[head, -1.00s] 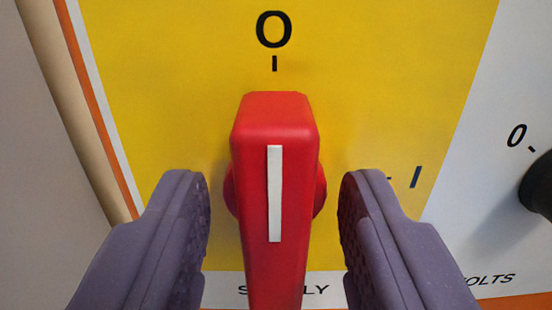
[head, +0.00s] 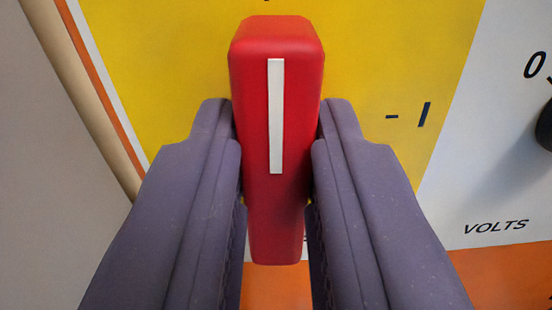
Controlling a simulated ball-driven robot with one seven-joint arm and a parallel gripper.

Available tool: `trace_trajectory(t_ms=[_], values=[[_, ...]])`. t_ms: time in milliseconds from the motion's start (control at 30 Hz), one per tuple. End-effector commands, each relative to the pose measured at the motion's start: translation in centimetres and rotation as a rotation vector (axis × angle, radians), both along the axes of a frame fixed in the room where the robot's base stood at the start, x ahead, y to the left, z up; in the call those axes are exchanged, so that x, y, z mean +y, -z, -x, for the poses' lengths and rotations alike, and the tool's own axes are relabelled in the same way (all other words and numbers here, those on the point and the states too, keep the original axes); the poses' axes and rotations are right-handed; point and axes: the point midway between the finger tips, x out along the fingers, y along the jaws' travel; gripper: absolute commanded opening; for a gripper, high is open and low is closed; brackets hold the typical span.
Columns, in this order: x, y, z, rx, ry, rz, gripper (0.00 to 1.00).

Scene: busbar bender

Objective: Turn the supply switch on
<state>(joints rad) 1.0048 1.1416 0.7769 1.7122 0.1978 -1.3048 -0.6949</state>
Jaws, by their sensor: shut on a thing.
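The supply switch is a red handle (head: 277,215) with a white stripe, standing out from a yellow plate (head: 150,60). The handle is upright in the picture, its stripe pointing straight up. The "I" mark (head: 424,115) with its dash shows on the plate to the right of the handle. The "O" mark is out of view above. My gripper (head: 277,130) is shut on the red handle, one grey-purple finger against each side. The fingers and handle hide most of the SUPPLY label.
A white panel with the word VOLTS (head: 496,227) lies to the right, with a black knob (head: 545,127) at the picture's edge beside a "0" mark. A tan edge strip (head: 85,90) runs along the left. Orange surface shows below.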

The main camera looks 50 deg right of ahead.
Motion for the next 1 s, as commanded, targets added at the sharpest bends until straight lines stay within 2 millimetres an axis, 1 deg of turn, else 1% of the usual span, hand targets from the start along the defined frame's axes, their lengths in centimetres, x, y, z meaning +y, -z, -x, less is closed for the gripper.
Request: trace_trajectory(t_ms=[267,1000], values=[[-0.02,0.16,-0.05,-0.154,-0.002,-0.117,0.00],[-0.50,0.59,0.47,-0.691,-0.002,-0.576,0.00]])
